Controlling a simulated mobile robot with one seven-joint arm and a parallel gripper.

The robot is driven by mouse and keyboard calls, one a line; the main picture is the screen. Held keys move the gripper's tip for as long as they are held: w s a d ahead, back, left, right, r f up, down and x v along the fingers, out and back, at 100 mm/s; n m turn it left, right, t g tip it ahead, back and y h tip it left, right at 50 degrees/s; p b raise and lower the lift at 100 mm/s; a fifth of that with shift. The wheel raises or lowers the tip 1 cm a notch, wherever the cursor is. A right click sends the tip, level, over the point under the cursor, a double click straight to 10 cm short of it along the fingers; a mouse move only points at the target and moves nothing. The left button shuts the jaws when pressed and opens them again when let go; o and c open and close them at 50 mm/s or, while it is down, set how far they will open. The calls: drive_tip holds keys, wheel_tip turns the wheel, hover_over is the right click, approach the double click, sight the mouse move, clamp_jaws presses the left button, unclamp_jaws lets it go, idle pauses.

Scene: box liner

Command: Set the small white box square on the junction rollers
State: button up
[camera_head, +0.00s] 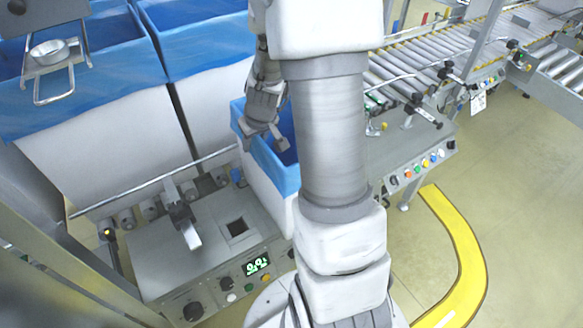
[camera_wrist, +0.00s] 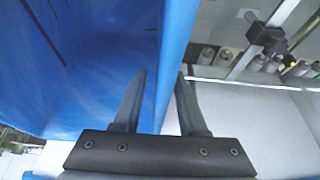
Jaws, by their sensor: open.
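The small white box (camera_head: 262,182) stands in the middle of the head view, with a blue liner (camera_head: 285,180) folded over its rim. My arm hides its right part. My gripper (camera_head: 265,140) is open at the box's far left rim. In the wrist view my gripper (camera_wrist: 162,74) has one finger over the blue inside and the other outside, with the lined rim (camera_wrist: 172,60) between them. I cannot tell whether either finger touches it. Rollers (camera_head: 150,210) show left of the box. What lies under the box is hidden, and I cannot tell which rollers are the junction.
Two large white boxes with blue liners (camera_head: 110,95) stand behind at the left. A grey control bench (camera_head: 165,270) with a lever is at front left. A roller conveyor (camera_head: 400,75) runs back right, above a button panel (camera_head: 420,170).

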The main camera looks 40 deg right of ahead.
clamp_jaws()
idle(1.5)
